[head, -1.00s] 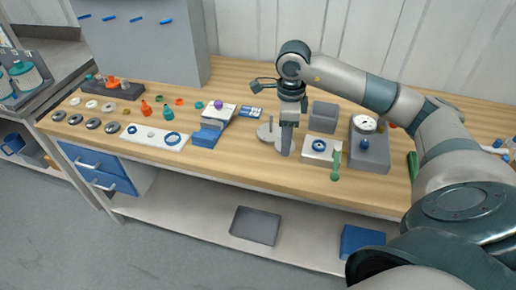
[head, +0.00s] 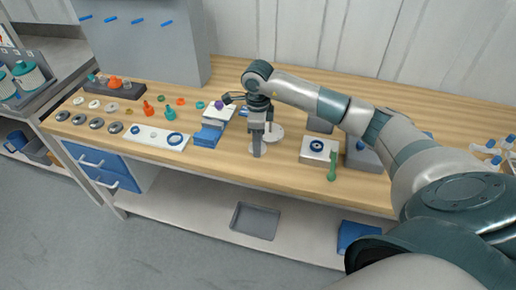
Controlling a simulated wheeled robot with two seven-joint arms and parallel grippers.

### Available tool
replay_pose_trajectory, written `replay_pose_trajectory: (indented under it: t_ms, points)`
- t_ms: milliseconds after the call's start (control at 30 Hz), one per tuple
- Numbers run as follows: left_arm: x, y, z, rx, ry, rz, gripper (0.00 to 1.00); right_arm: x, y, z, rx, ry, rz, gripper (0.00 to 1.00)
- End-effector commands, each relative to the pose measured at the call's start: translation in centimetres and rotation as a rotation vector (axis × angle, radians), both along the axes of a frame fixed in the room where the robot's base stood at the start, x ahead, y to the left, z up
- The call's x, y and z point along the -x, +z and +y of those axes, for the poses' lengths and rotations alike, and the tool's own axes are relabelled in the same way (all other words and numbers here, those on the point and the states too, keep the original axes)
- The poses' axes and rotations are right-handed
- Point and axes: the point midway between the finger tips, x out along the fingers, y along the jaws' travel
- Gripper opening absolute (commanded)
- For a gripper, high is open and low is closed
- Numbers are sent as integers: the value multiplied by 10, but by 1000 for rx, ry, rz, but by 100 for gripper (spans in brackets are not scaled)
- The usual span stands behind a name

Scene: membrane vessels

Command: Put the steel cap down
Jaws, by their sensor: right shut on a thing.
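My right gripper (head: 257,153) points straight down over the middle of the bench, near its front edge. It is shut on a small grey thing, taken to be the steel cap, mostly hidden by the fingers. A pale grey round plate (head: 276,133) lies on the bench just behind and right of the fingers. Another pale round edge (head: 251,148) shows left of the fingertips; I cannot tell whether it touches them. Several grey ring-like discs (head: 96,123) lie in a row at the bench's left end. My left gripper is not in view.
A blue-and-grey device (head: 208,135) stands close left of the gripper. A grey box (head: 320,124) is behind. Bare wood (head: 225,163) lies along the front edge.

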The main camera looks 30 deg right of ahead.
Motion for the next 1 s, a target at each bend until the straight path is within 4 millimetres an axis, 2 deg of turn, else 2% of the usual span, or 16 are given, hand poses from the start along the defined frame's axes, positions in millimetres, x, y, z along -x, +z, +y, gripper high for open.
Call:
replay_pose_trajectory:
  t_ms: [200,333,767,800,867,1000]
  points:
    - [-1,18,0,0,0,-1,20,1,-21,0,0,-1,4,19]
    - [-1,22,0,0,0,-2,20,1,-34,0,0,0,2,19]
    - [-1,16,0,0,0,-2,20,0,-41,0,0,1,0,19]
    - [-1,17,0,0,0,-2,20,0,-41,0,1,1,1,51]
    - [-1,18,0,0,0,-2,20,0,-40,0,1,1,1,65]
    - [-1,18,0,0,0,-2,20,1,-40,0,1,1,1,65]
